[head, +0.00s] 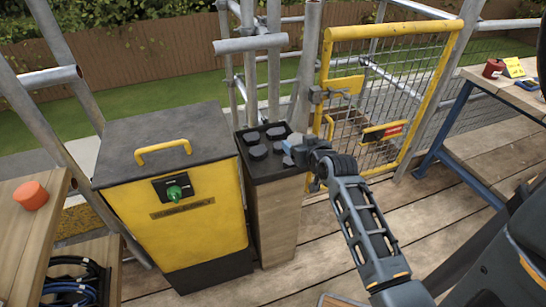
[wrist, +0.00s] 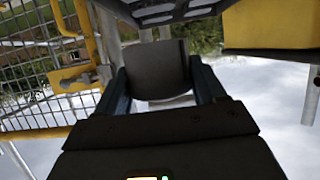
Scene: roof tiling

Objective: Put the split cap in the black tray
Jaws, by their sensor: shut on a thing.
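My gripper (head: 297,150) is over the right side of the black tray (head: 263,172), at its rim, in the head view. In the wrist view its two fingers (wrist: 160,75) are shut on a dark grey cap (wrist: 155,68). I see no split on the face of the cap that shows. In the head view my gripper mostly hides the held cap. I cannot tell whether the held cap touches the tray.
A yellow bin with a dark lid (head: 165,145) stands left of the tray. An orange cap (head: 31,195) lies on the left bench. A yellow mesh gate (head: 385,85) stands behind my gripper. A right bench (head: 500,135) holds a red item (head: 493,68).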

